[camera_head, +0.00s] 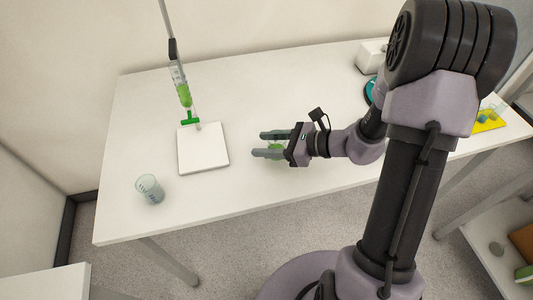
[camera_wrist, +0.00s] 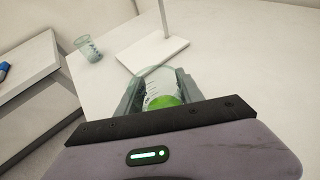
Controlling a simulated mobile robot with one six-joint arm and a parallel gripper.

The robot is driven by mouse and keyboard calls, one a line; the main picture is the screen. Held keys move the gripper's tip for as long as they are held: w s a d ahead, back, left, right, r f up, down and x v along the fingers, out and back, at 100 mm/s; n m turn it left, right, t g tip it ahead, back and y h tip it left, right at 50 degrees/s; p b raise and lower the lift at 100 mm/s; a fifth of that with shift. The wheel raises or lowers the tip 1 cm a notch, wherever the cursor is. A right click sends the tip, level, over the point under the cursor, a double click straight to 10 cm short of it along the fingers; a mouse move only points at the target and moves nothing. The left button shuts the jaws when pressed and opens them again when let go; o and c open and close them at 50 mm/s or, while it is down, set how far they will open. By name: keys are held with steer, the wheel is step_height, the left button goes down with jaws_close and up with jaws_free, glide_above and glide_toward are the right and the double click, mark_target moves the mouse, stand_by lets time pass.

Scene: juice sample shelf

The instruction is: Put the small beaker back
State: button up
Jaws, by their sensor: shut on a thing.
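My gripper (camera_head: 264,144) is over the middle of the white table, pointing left. It is shut on a small clear beaker (camera_wrist: 161,85) with dark graduation marks and green liquid inside. In the wrist view the beaker sits between the two fingers of my gripper (camera_wrist: 157,88).
A stand with a white base plate (camera_head: 203,148) holds a tube of green liquid with a green tap (camera_head: 190,119), left of my gripper. A yellow mat (camera_head: 488,121) lies at the right end, and a white device (camera_head: 370,56) stands at the back.

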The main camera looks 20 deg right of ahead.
steer(key=shift+f+b, duration=1.1)
steer(key=shift+f, duration=0.95)
steer(key=o, duration=1.4)
steer(key=shift+r, duration=0.1)
steer(key=shift+o, duration=0.2)
steer(key=p+v, duration=0.1)
steer(key=v, duration=0.3)
steer(key=p+v, duration=0.2)
steer(key=v, duration=0.2)
steer(key=p+v, duration=0.1)
steer(key=v, duration=0.3)
steer(key=shift+a+r+p, duration=0.2)
steer(key=shift+r+p, duration=0.1)
steer(key=shift+p, duration=0.1)
steer(key=s+a+r+n+h, duration=0.4)
steer(key=r+n, duration=0.4)
steer(key=n, duration=0.2)
steer(key=s+a+r+n+g+h, duration=0.1)
steer(key=s+a+r+n+h, duration=0.4)
steer(key=s+a+r+n, duration=0.2)
steer(key=s+r+n, duration=0.1)
steer(key=s+n, duration=0.1)
steer(key=n, duration=0.1)
steer(key=shift+s+r+g, duration=0.3)
steer(key=shift+r, duration=0.05)
